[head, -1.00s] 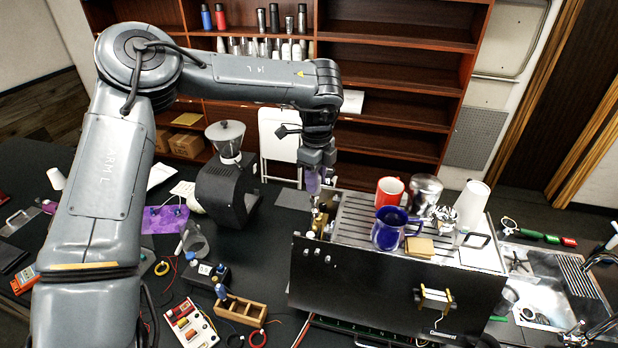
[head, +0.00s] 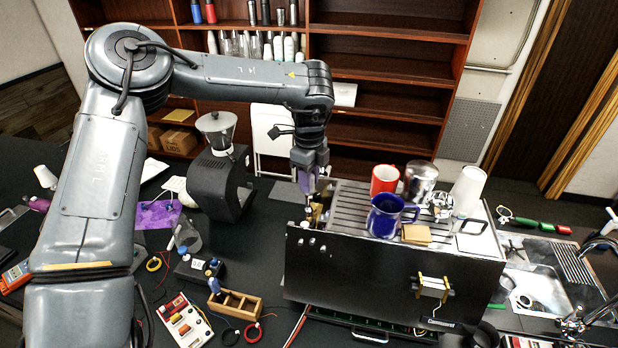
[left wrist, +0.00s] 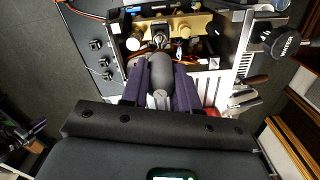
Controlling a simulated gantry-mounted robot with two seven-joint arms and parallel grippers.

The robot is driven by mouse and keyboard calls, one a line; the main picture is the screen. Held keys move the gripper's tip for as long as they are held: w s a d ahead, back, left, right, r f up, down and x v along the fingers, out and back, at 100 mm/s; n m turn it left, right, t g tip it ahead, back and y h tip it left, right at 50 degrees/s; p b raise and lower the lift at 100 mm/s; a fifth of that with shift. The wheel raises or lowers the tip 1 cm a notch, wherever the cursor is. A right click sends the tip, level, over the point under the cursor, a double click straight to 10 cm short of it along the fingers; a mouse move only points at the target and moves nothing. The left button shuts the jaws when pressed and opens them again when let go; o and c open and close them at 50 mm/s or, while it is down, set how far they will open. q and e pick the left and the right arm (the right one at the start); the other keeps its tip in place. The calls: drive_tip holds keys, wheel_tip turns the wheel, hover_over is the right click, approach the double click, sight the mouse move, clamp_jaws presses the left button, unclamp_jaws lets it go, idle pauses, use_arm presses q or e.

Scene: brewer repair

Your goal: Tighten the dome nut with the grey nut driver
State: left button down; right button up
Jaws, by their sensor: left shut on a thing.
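My left gripper (head: 307,190) is over the left end of the black brewer (head: 375,280), pointing down. In the left wrist view my left gripper's two dark purple fingers (left wrist: 160,90) are shut on the grey nut driver (left wrist: 154,72). The driver's far end points at the brass parts (left wrist: 185,24) inside the open end of the brewer. These brass parts also show below the gripper in the head view (head: 317,211). I cannot make out the dome nut or tell whether the driver touches it. My right gripper is not in view.
A blue mug (head: 385,216), a red mug (head: 383,180), a metal pitcher (head: 420,183) and white cups (head: 467,190) stand on the brewer's top. A black grinder (head: 215,185) stands left of the brewer. A wooden holder (head: 236,305) and a parts box (head: 186,321) lie in front.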

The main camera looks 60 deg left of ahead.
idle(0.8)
use_arm(q)
drive_tip(key=shift+f+n+b, duration=0.1)
drive_tip(key=shift+n+b, duration=0.3)
drive_tip(key=n+b, duration=0.5)
drive_tip(key=n, duration=0.4)
drive_tip(key=shift+f+b, duration=0.1)
drive_tip(key=shift+b, duration=0.3)
drive_tip(key=shift+n+b, duration=0.35)
drive_tip(key=shift+n, duration=0.55)
drive_tip(key=shift+r, duration=0.25)
